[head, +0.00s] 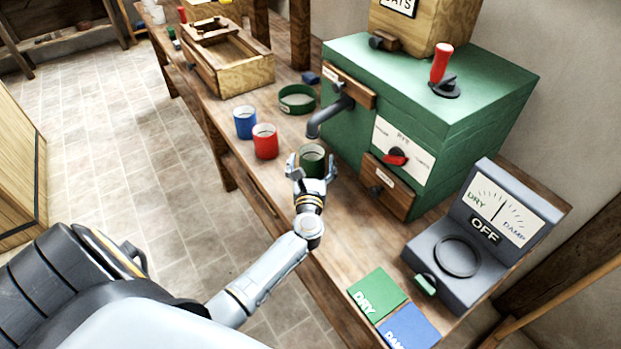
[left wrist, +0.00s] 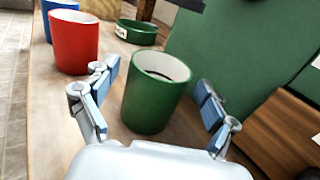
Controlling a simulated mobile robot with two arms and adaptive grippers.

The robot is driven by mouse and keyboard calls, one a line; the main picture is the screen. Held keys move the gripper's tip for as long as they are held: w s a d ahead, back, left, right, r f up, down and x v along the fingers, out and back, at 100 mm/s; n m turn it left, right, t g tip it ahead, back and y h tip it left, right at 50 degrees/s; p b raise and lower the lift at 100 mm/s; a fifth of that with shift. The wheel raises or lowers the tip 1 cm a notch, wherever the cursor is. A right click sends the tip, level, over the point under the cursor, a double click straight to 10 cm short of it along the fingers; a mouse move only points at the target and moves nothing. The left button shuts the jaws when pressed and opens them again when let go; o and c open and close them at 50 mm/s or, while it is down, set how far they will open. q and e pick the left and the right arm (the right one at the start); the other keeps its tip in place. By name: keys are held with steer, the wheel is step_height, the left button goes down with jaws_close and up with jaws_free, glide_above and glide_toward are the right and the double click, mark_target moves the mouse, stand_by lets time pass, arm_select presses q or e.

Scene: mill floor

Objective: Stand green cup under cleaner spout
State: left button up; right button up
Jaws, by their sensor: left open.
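The green cup (head: 312,160) stands upright on the bench beside the green cleaner (head: 430,90). The cleaner's grey spout (head: 330,116) curves down over the bench, just behind and above the cup in the head view. My left gripper (head: 312,172) is open, with its fingers on either side of the cup. In the left wrist view the green cup (left wrist: 155,98) stands between the open fingers (left wrist: 158,98), with visible gaps on both sides. The spout's tip is not clear in the left wrist view. My right gripper is not in view.
A red cup (head: 265,141) and a blue cup (head: 245,122) stand left of the green cup. A round green dish (head: 297,98) lies behind the spout. A grey dry/damp meter (head: 480,240) and green (head: 377,295) and blue (head: 408,328) mats lie at the near right.

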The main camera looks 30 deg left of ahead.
arm_select(q)
steer(key=b+v, duration=0.1)
steer(key=v, duration=0.9)
steer(key=shift+w, duration=0.1)
